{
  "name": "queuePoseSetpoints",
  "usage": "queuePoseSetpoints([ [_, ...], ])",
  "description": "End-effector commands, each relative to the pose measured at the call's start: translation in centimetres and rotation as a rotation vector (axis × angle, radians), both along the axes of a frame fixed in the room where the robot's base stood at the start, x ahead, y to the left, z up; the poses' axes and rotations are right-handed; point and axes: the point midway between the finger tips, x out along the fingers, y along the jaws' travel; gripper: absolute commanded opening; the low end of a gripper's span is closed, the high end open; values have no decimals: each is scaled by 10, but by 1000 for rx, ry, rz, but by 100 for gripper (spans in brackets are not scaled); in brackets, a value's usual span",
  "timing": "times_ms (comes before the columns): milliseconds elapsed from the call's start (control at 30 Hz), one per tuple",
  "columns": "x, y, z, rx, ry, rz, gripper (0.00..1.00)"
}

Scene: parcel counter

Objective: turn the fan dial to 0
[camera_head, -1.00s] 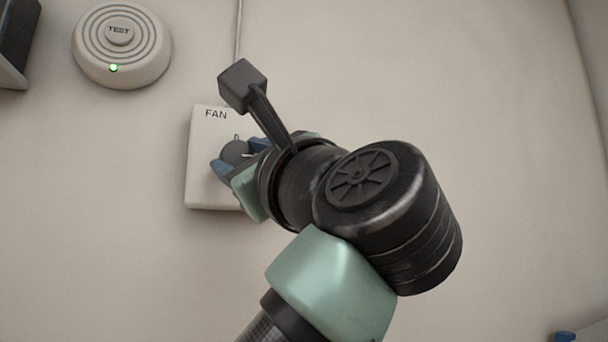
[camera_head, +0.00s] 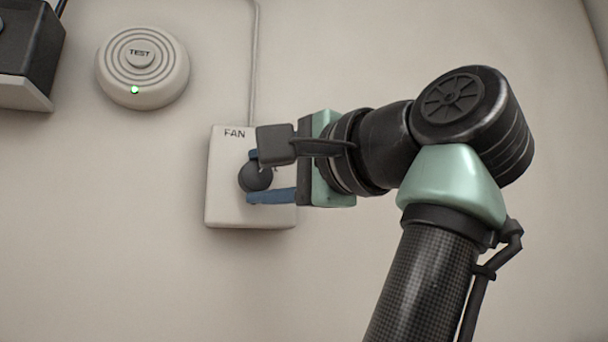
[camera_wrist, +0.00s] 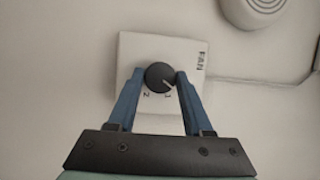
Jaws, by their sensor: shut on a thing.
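The fan dial (camera_head: 255,177) is a dark round knob on a white box marked FAN (camera_head: 225,213), fixed to the wall. In the wrist view the dial (camera_wrist: 159,75) sits between the two blue fingertips of my gripper (camera_wrist: 160,73), which is shut on it. There the pale pointer line slants down and right, close to the mark 1; the mark 2 shows lower left. I see no 0 mark; part of the face is hidden by the fingers. In the head view my gripper (camera_head: 258,176) reaches the dial from the right, and the pointer cannot be made out.
A round white alarm (camera_head: 143,68) with a TEST button and a green light is on the wall, upper left of the box. A dark device (camera_head: 25,50) is at the top left corner. A cable (camera_head: 254,60) runs up from the box. The wall right of the box is bare.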

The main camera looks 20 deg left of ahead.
Motion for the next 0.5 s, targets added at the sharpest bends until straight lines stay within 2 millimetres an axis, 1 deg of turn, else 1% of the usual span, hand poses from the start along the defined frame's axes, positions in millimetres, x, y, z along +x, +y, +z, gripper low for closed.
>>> queuePoseSetpoints([
  [33,1,-1,3,-39,-24,-3,0],
  [200,0,-1,4,-166,-110,-2,0],
  [500,0,0,4,-343,-230,0,0],
])
